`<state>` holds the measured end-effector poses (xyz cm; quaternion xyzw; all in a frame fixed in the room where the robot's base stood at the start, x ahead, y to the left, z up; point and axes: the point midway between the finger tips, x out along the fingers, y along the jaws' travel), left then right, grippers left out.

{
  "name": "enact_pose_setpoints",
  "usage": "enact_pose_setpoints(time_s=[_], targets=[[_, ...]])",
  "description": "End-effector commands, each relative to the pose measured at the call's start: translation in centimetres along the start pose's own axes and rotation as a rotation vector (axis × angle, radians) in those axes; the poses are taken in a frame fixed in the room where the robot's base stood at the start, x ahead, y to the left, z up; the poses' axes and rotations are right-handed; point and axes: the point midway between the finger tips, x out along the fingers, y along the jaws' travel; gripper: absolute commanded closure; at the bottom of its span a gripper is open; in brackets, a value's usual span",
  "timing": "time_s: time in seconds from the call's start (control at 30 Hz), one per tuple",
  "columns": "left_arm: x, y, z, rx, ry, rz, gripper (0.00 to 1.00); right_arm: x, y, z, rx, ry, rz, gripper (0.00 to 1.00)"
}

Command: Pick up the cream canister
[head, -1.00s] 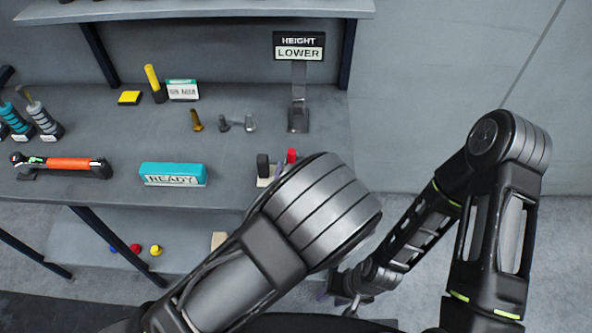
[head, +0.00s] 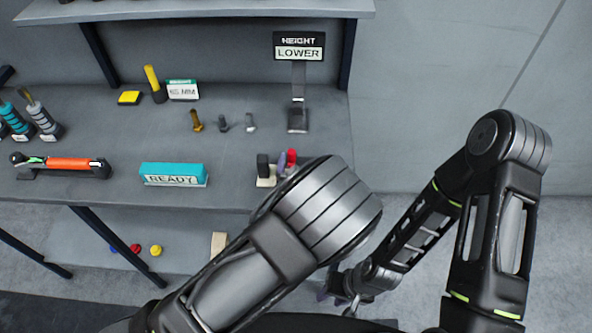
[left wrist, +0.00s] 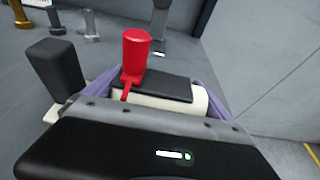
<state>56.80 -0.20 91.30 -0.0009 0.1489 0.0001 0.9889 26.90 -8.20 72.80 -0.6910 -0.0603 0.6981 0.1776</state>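In the left wrist view, a cream rounded body (left wrist: 200,101), seemingly the canister, lies under a dark flat plate (left wrist: 165,86), with a red knob (left wrist: 136,50) standing behind. My left gripper (left wrist: 157,74) has its purple fingers apart, one on each side of the cream body; contact cannot be told. In the head view a cream base (head: 265,182) with a black block (head: 263,164) shows at the bench's front right, and a purple finger of my left gripper (head: 282,161) is beside the red knob (head: 291,157). My left arm hides the rest. My right gripper (head: 340,290) is low, mostly hidden.
The grey bench (head: 110,135) holds a teal READY block (head: 173,173), an orange-handled tool (head: 70,164), several bolts (head: 223,124) and a HEIGHT LOWER sign (head: 298,46). A lower shelf carries small coloured knobs (head: 155,250) and a cream block (head: 218,243).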

Motion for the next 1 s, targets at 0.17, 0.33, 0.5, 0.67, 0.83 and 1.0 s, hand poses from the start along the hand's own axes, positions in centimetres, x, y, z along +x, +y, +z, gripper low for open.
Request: enact_pose_setpoints(time_s=[0.17,0.33,0.5,0.67,0.83,1.0], targets=[[0.00,0.00,0.00,0.000,0.000,0.000,0.21,0.00,0.00,0.00,0.000,0.000,0.000,0.64],[0.00,0.00,0.00,0.000,0.000,0.000,0.35,0.00,0.00,0.00,0.000,0.000,0.000,0.64],[0.00,0.01,0.00,0.000,0.000,0.000,0.49,0.00,0.00,0.00,0.000,0.000,0.000,0.64],[0.00,0.01,0.00,0.000,0.000,0.000,0.62,0.00,0.00,0.00,0.000,0.000,0.000,0.64],[0.01,-0.01,0.10,0.000,-0.002,0.000,0.70,-0.01,-0.01,0.00,0.000,0.000,0.000,0.64],[-0.01,-0.01,0.19,-0.001,-0.002,0.000,0.70,-0.01,-0.01,0.00,0.000,0.000,0.000,0.64]])
